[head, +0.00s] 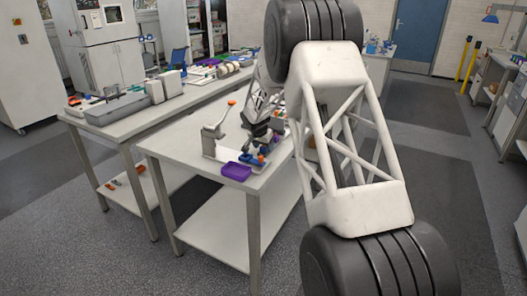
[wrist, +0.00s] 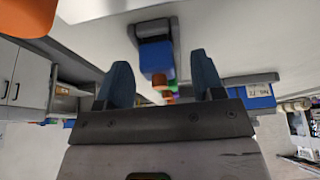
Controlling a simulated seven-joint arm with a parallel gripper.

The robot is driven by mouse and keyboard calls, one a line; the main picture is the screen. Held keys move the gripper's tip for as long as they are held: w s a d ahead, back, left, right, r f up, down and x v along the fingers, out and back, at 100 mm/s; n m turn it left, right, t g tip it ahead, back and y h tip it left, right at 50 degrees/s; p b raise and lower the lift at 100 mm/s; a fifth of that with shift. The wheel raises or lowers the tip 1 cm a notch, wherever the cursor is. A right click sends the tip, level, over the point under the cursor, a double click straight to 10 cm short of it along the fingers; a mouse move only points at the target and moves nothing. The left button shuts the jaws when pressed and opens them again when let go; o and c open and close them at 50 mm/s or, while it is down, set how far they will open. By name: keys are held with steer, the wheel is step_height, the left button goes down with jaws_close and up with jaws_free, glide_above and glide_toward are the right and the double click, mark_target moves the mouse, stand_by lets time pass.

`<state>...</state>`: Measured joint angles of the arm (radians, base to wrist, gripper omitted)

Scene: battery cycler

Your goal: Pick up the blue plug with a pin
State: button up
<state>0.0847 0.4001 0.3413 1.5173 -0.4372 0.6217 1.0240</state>
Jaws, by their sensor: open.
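In the wrist view, my gripper (wrist: 159,62) is open, with its two dark blue fingers apart. A blue block (wrist: 156,59) with a grey part attached shows between the fingers, beyond the tips. Small orange and green pieces show behind it. A second blue block (wrist: 258,95) with a pale label is to the right of the fingers. I cannot tell which one is the plug, and no pin is clear. In the head view, my gripper (head: 262,137) is low over the near table, by small blue pieces (head: 246,158) and an orange piece (head: 261,158).
A purple tray (head: 236,172) sits at the near table's front edge. A grey lever press (head: 214,135) with an orange handle stands left of my gripper. An orange thing (wrist: 22,15) fills the wrist view's top-left corner. Another table behind holds a grey box (head: 118,107).

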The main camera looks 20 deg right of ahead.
stand_by(0.3)
steer(key=c, duration=1)
steer(key=shift+r, duration=0.1)
steer(key=shift+r, duration=4.95)
steer(key=s+a+f, duration=0.1)
steer(key=s+a, duration=0.2)
steer(key=a, duration=0.6)
steer(key=shift+s, duration=0.2)
